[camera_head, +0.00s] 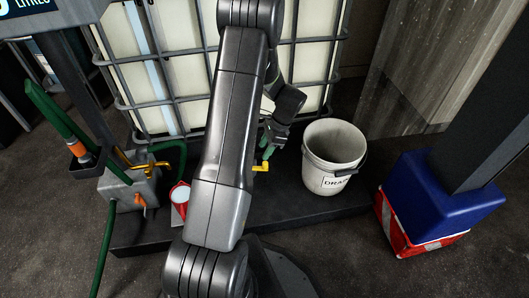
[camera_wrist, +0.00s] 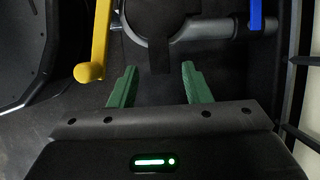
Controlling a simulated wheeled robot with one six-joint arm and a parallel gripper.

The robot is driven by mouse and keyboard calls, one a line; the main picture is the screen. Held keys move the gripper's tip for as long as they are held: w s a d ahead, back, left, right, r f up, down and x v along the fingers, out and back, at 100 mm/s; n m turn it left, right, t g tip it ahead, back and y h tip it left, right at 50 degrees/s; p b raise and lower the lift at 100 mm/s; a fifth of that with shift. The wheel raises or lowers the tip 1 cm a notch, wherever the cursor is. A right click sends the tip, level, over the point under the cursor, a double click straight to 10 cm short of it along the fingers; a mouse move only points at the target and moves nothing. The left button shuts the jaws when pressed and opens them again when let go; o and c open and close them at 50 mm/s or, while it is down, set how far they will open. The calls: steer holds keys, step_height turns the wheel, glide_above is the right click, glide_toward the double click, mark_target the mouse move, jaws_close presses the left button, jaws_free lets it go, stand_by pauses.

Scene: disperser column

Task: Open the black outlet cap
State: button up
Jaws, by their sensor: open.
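In the wrist view, a round black part that looks like the black outlet cap (camera_wrist: 150,22) is at the top centre, cut off by the frame edge. A dark tab hangs from its lower side. In the head view, my gripper (camera_head: 268,138) is partly hidden by my arm, near a yellow handle (camera_head: 261,167). The cap cannot be made out there.
The yellow handle also shows in the wrist view (camera_wrist: 97,45), left of the fingers. A blue handle (camera_wrist: 256,14) is at upper right. A caged white tank (camera_head: 310,45) stands behind. A white drain bucket (camera_head: 333,160) is at right, a red-rimmed container (camera_head: 180,198) at left.

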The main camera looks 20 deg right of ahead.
steer(key=shift+a+f, duration=0.2)
steer(key=shift+f, duration=0.35)
jaws_close()
steer(key=shift+w+r, duration=0.1)
steer(key=shift+r, duration=0.1)
